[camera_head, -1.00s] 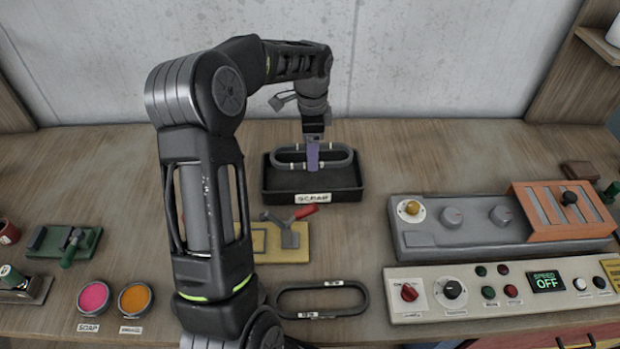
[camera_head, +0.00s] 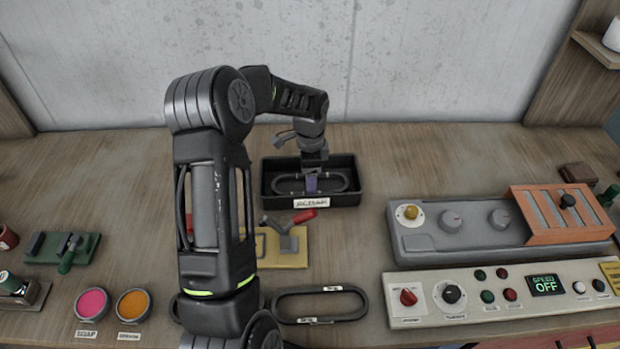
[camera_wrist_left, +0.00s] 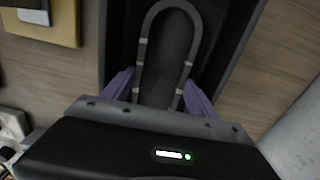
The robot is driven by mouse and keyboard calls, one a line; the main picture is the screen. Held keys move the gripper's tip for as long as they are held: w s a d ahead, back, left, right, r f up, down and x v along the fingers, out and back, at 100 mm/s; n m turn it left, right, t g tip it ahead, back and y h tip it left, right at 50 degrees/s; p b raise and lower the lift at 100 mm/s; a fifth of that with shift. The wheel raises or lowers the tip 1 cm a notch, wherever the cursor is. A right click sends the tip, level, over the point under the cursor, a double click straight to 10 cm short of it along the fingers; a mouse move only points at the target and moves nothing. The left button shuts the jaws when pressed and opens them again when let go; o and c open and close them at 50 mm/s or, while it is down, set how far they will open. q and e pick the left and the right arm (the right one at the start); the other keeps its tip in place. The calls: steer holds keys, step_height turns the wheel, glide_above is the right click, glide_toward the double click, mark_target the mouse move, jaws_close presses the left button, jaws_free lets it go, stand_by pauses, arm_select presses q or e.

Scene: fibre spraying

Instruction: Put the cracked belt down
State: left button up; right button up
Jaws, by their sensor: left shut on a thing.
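The cracked belt (camera_head: 342,184) is a dark grey loop with pale bands, down inside the black scrap tray (camera_head: 347,199). The tray has a white label reading SCRAP on its front. My left gripper (camera_head: 311,184) reaches down into the tray with its purple fingertips on the belt, shut on it. In the left wrist view the belt (camera_wrist_left: 146,60) runs out between the purple fingers (camera_wrist_left: 158,95). Any crack is too small to make out. My right gripper is not in view.
A second dark belt (camera_head: 362,305) lies on the bench in front. A yellow plate with a red-handled clamp (camera_head: 283,247) stands just before the tray. A grey control unit (camera_head: 420,240) and a panel reading SPEED OFF (camera_head: 450,318) fill the right. Pink (camera_head: 92,303) and orange (camera_head: 134,305) pots stand front left.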

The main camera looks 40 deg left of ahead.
arm_select(q)
steer(key=shift+f, duration=0.2)
steer(key=o, duration=1.1)
steer(key=shift+o, duration=0.2)
step_height(320, 180, up, 12)
steer(key=shift+r, duration=0.2)
